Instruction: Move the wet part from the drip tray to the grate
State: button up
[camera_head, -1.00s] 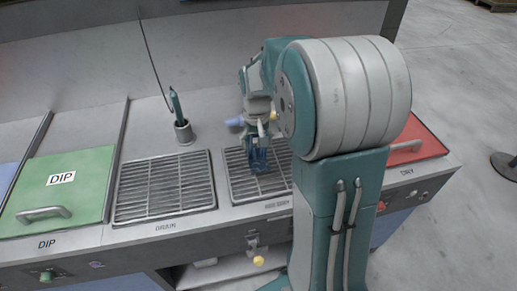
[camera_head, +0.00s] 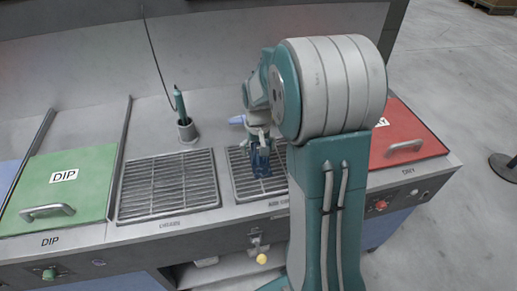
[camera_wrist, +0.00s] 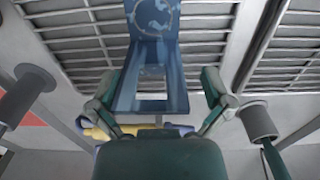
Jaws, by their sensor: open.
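The part is a blue bracket (camera_head: 262,164) with an upright look, on the right-hand grate (camera_head: 240,186) in the head view. It also shows in the wrist view as a blue piece (camera_wrist: 150,55) with a round mark on its face and a rectangular opening. My gripper (camera_wrist: 156,88) is open, with one green finger on each side of the part; I cannot tell whether they touch it. The left-hand slatted tray (camera_head: 167,187), labelled as drain, is empty. My arm hides the right end of the right-hand grate.
A green lid (camera_head: 85,183) marked DIP lies at the left, and a red lid (camera_head: 400,135) at the right. A grey cup (camera_head: 186,131) holding a green tool stands behind the grates. A pale purple object (camera_head: 237,120) sits beside my gripper.

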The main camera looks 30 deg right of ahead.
jog(key=shift+d, duration=0.15)
jog(key=shift+d+r, duration=0.15)
jog(key=shift+r, duration=0.2)
notch_tip(320, 180, up, 11)
jog(key=shift+r, duration=0.1)
jog(key=shift+s+a+r, duration=0.1)
jog(key=shift+a+r, duration=0.1)
jog(key=s+a+r+n+t, duration=0.1)
jog(key=s+a+r+t, duration=0.1)
jog(key=s+a, duration=0.4)
jog(key=s+a+r+n+t, duration=0.2)
jog(key=s+a, duration=0.4)
jog(key=s, duration=0.7)
jog(key=shift+a+t, duration=0.35)
jog(key=shift+t, duration=0.45)
